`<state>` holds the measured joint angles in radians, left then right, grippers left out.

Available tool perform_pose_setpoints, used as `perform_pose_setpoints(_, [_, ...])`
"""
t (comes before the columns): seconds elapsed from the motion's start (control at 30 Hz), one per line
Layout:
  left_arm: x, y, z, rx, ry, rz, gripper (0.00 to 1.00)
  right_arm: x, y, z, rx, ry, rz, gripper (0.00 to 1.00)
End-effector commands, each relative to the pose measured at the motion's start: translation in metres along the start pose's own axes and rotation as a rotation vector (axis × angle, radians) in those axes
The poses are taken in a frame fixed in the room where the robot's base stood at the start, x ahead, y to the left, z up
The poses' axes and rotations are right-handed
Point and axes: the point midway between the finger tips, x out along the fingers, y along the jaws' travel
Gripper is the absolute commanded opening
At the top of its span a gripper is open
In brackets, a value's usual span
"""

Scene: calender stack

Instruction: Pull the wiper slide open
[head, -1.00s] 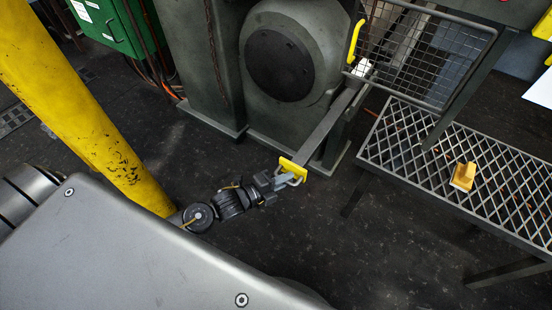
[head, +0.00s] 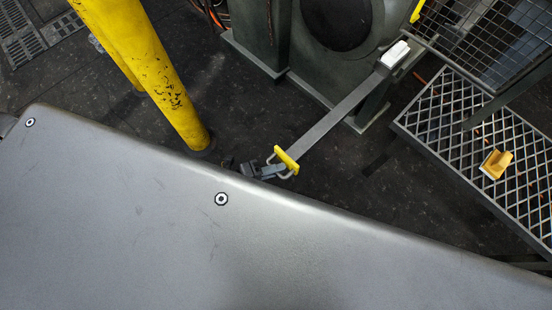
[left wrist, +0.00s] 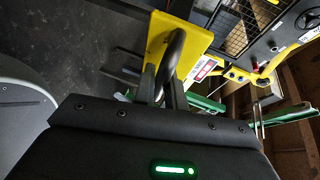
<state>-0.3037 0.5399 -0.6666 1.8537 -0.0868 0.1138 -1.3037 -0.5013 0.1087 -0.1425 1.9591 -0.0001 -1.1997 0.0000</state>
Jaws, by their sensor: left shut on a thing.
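The wiper slide (head: 335,123) is a long flat grey bar sticking out from the machine, with a white block (head: 395,54) on it near the machine end. Its near end carries a yellow plate (head: 286,159) with a grey loop handle. My left gripper (head: 272,171) is shut on the handle, mostly hidden behind my grey body in the head view. In the left wrist view the fingers (left wrist: 163,88) close around the dark handle (left wrist: 172,62) in front of the yellow plate. My right gripper is not in view.
A yellow post (head: 160,80) stands to the left of the slide. A mesh-topped bench (head: 450,125) with a yellow block (head: 495,164) on it stands to the right. A wire mesh guard (head: 470,40) is above the slide. Dark floor lies beneath the slide.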

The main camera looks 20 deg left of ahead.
Motion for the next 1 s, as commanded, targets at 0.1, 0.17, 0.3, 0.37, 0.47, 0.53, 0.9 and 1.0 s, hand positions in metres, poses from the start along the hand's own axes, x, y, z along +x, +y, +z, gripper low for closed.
perform_pose_setpoints(0.1, [-0.002,0.001,-0.002,0.002,0.006,0.001,0.0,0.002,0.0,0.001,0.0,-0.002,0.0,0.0])
perform_pose_setpoints(0.17, [-0.002,0.001,-0.002,0.002,0.007,0.001,0.0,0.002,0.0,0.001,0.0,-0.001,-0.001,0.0])
perform_pose_setpoints(0.3, [-0.002,0.001,-0.002,0.002,0.007,0.001,0.0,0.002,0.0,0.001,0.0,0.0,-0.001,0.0])
perform_pose_setpoints(0.37, [-0.002,0.001,-0.002,0.002,0.007,0.001,0.0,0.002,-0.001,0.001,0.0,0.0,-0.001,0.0])
perform_pose_setpoints(0.47, [-0.003,0.001,-0.002,0.002,0.005,0.001,0.0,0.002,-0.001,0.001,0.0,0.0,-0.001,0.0])
perform_pose_setpoints(0.53, [-0.003,0.001,-0.002,0.002,0.005,0.001,0.22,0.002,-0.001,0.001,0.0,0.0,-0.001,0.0])
perform_pose_setpoints(0.9, [-0.009,0.001,-0.003,0.001,0.005,0.003,0.22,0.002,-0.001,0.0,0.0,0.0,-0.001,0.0])
perform_pose_setpoints(1.0, [-0.023,0.001,-0.002,0.002,0.005,0.003,0.22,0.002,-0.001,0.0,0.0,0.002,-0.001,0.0])
